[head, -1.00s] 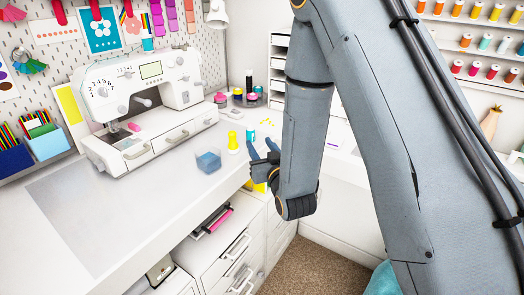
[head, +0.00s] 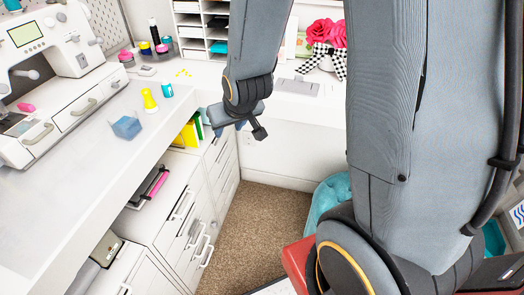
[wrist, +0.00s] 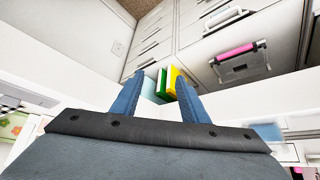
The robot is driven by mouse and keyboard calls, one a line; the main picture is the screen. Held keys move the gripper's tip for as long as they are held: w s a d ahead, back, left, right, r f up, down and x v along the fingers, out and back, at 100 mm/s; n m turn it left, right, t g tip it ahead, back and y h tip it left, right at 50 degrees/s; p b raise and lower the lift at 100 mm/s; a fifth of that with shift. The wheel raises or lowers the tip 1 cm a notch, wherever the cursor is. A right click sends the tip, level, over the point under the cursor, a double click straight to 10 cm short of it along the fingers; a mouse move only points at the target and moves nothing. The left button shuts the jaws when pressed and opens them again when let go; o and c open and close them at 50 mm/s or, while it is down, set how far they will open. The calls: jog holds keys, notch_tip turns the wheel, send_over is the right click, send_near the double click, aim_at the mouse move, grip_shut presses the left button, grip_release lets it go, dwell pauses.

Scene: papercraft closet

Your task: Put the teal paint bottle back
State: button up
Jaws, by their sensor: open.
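The teal paint bottle (head: 167,90) is small and stands upright on the white desk (head: 95,150), just right of a yellow figure-shaped object (head: 149,98). My gripper (head: 218,122) hangs to the right of the bottle, apart from it, off the desk's front edge. In the wrist view my gripper (wrist: 158,85) has its two blue fingers spread with nothing held between them. Yellow and green upright items (wrist: 174,82) show beyond the fingertips. I cannot make out the bottle in the wrist view.
A round holder (head: 165,53) with several bottles stands at the back of the desk. Drawers (head: 185,215) stand below. Carpet (head: 255,215) is open before them; a teal pouf (head: 328,195) stands right.

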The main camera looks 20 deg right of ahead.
jog(key=s+d+r+g, duration=0.1)
jog(key=s+d+g, duration=0.1)
jog(key=s, duration=0.5)
jog(key=s+d+r+m+g, duration=0.1)
jog(key=s+g, duration=0.2)
jog(key=s, duration=0.5)
jog(key=shift+d+r+g+h, duration=0.2)
jog(key=shift+d+g+h, duration=0.1)
jog(key=shift+d+g, duration=0.1)
